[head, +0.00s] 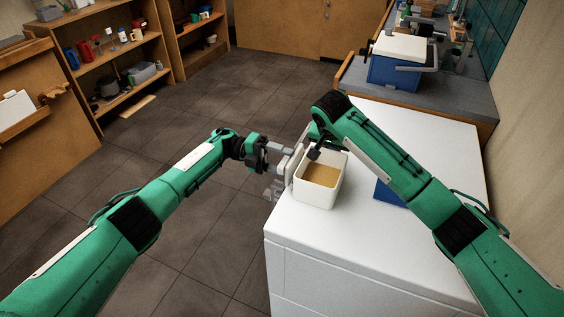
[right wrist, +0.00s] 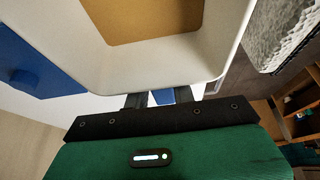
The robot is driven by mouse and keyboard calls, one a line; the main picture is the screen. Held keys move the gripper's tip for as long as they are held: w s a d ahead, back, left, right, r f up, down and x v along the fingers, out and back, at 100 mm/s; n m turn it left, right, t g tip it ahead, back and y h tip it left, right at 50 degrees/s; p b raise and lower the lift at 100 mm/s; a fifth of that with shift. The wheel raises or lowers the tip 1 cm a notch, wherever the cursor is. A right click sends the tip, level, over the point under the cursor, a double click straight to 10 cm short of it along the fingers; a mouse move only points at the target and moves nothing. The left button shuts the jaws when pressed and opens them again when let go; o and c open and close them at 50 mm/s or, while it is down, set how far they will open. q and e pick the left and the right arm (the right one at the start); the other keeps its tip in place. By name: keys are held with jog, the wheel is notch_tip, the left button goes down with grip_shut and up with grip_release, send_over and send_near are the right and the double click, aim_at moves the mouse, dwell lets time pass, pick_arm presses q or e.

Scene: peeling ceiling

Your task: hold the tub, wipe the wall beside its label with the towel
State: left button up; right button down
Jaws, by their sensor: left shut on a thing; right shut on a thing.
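The white tub (head: 341,190), open at the top with a tan inside, sits near the left edge of the white worktop. In the right wrist view the tub (right wrist: 190,62) fills the top middle. My right gripper (head: 314,150) reaches over from the right and is shut on the tub's far wall; its fingers (right wrist: 168,97) are partly hidden below the rim. My left gripper (head: 284,160) is shut on the pale grey towel (head: 297,163), beside the tub's left wall. A grey textured surface, apparently the towel (right wrist: 290,30), shows at upper right in the wrist view. I cannot see the label.
A blue object (head: 388,194) lies right of the tub, partly behind my right arm. The white worktop (head: 335,260) is clear in front. A blue cooler with a white lid (head: 396,62) stands on the back counter. Shelves (head: 110,55) stand at far left beyond open floor.

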aim_at(284, 170)
pick_arm(q)
jog(key=o, duration=0.9)
jog(key=c, duration=0.9)
jog(key=shift+x, duration=0.75)
jog(key=shift+s+a, duration=0.25)
jog(key=shift+s, duration=0.45)
jog(key=shift+s+a, duration=0.3)
jog(key=shift+s, duration=0.4)
jog(key=s, duration=0.1)
jog(key=s+a, duration=0.1)
jog(key=shift+s+a, duration=0.1)
jog(key=shift+s, duration=0.3)
